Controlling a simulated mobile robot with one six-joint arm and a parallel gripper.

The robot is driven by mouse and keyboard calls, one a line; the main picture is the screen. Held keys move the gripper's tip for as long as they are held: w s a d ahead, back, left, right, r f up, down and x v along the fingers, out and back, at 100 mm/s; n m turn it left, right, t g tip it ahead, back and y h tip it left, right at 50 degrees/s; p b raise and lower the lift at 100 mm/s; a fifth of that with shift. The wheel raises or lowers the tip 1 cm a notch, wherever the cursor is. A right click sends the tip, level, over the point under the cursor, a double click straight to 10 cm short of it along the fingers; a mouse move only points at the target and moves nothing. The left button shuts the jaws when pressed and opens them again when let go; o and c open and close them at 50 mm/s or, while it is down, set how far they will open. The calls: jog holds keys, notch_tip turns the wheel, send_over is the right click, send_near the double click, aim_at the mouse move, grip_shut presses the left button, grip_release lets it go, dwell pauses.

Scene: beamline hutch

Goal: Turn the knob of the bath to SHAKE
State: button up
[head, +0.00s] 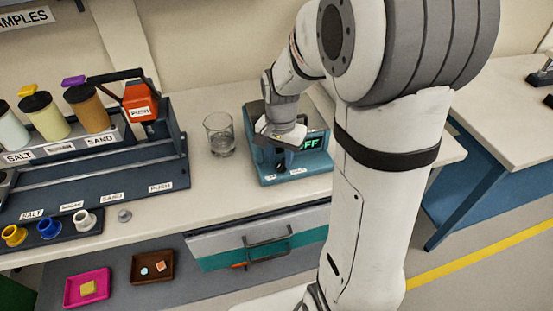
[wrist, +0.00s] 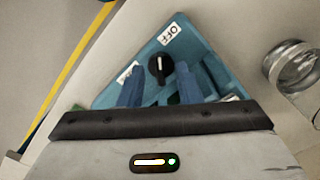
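The teal bath (head: 270,177) stands on the bench, its lit display (head: 313,143) showing "FF" with the rest hidden by my arm. In the wrist view its black knob (wrist: 159,69) has a white pointer line lying roughly toward the OFF label (wrist: 170,33). Two more labels show there, too small or covered to read. My gripper (wrist: 159,77) is open, its two blue fingers apart on either side of the knob in the picture. I cannot tell whether they touch it. In the head view my gripper (head: 283,158) is over the bath's front, hiding the knob.
A glass beaker (head: 220,136) stands close left of the bath; it also shows in the wrist view (wrist: 293,67). Further left is a rack (head: 100,185) with jars and an orange-red holder (head: 140,101). A drawer (head: 225,245) with a handle is below the bench front.

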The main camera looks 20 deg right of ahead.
jog(key=shift+f, duration=0.85)
jog(key=shift+c, duration=0.4)
grip_shut()
jog(key=shift+a, duration=0.1)
